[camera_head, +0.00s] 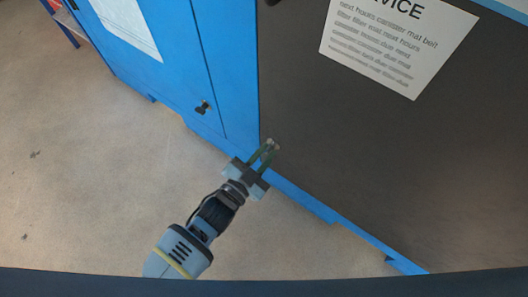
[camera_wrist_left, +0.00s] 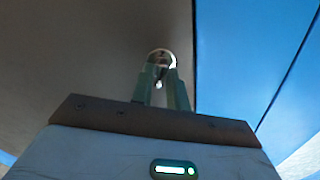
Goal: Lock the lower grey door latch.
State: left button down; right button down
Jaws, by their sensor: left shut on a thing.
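The dark grey door (camera_head: 350,140) fills the right of the head view, and it also shows in the wrist view (camera_wrist_left: 90,50). The lower grey door latch (camera_head: 273,143) sits near the door's lower left corner. In the wrist view it shows as a small round metallic piece (camera_wrist_left: 160,54) at my fingertips. My left gripper (camera_head: 268,150) reaches it from below, its green fingers (camera_wrist_left: 161,78) shut on it. The fingers hide part of the latch, so I cannot tell its exact turn. My right gripper is not in view.
A blue door (camera_head: 165,70) with a small black latch (camera_head: 203,107) stands left of the grey door. A white printed sign (camera_head: 398,40) is on the grey door. A blue frame edge (camera_head: 300,197) runs below it. Open floor (camera_head: 90,190) lies to the left.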

pick_arm(q)
jog(key=m, duration=0.3)
jog(key=shift+m+p, duration=0.3)
jog(key=shift+m, duration=0.1)
jog(key=m, duration=0.2)
jog(key=shift+m, duration=0.4)
jog(key=m, duration=0.6)
jog(key=shift+f+m+b, duration=0.15)
jog(key=shift+m+b, duration=0.15)
jog(key=shift+b, duration=0.1)
jog(key=c, duration=1.5)
grip_release()
jog(key=shift+c, duration=0.2)
